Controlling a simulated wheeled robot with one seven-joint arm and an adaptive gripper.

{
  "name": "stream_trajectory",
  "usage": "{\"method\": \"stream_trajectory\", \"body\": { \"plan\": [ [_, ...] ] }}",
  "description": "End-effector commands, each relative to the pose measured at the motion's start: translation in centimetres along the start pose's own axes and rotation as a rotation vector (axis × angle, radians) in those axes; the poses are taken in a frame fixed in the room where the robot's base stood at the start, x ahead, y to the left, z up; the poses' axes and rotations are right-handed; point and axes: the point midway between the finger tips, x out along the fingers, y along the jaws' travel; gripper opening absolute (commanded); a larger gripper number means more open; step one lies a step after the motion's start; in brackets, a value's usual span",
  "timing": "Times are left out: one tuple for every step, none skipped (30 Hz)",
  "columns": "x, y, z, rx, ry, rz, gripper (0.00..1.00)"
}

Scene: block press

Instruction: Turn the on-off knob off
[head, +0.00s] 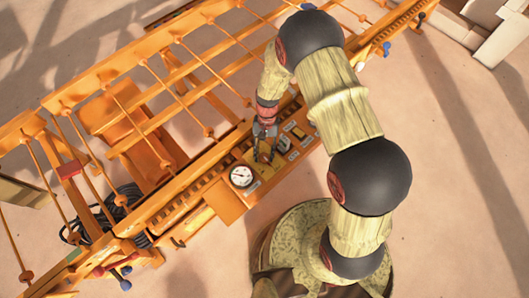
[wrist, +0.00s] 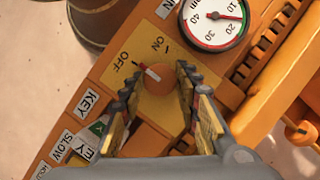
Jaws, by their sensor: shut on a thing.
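The on-off knob (wrist: 170,82) is a round orange knob on a yellow plate (wrist: 158,110) marked ON and OFF, seen in the wrist view. Its red and white pointer (wrist: 148,72) points up and left, with its tip close beside the word OFF. My gripper (wrist: 160,75) is over the plate with one finger on each side of the knob, shut on it. In the head view my gripper (head: 264,152) reaches down to the orange control panel (head: 230,203) and hides the knob there.
A white round gauge (head: 242,176) sits on the panel beside my gripper; it also shows in the wrist view (wrist: 215,22). Orange rails and rods (head: 120,125) stand behind the panel.

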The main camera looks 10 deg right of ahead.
Motion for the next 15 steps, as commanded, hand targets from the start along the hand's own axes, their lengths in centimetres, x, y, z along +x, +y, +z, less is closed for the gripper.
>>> {"method": "stream_trajectory", "body": {
  "plan": [
    [-0.03,-0.03,0.02,-0.021,0.000,0.009,0.07],
    [-0.01,-0.04,0.03,-0.032,0.000,0.014,0.07],
    [0.00,-0.06,0.03,-0.045,0.000,0.019,0.07],
    [0.02,-0.06,0.03,-0.054,0.000,0.023,0.07],
    [0.03,-0.06,0.03,-0.062,0.000,0.026,0.07],
    [0.05,-0.06,0.02,-0.072,0.000,0.030,0.07],
    [0.05,-0.06,0.02,-0.078,0.000,0.033,0.07],
    [0.06,-0.06,0.01,-0.083,0.000,0.035,0.07],
    [0.06,-0.06,0.01,-0.088,0.000,0.037,0.07],
    [0.07,-0.07,0.00,-0.091,0.000,0.038,0.07],
    [0.07,-0.07,0.00,-0.093,0.000,0.039,0.07],
    [0.07,-0.07,0.00,-0.096,0.000,0.040,0.07],
    [0.07,-0.07,-0.01,-0.097,0.000,0.040,0.07],
    [0.08,-0.07,-0.01,-0.098,0.000,0.041,0.07],
    [0.08,-0.07,-0.01,-0.098,0.000,0.041,0.07]
  ]
}}
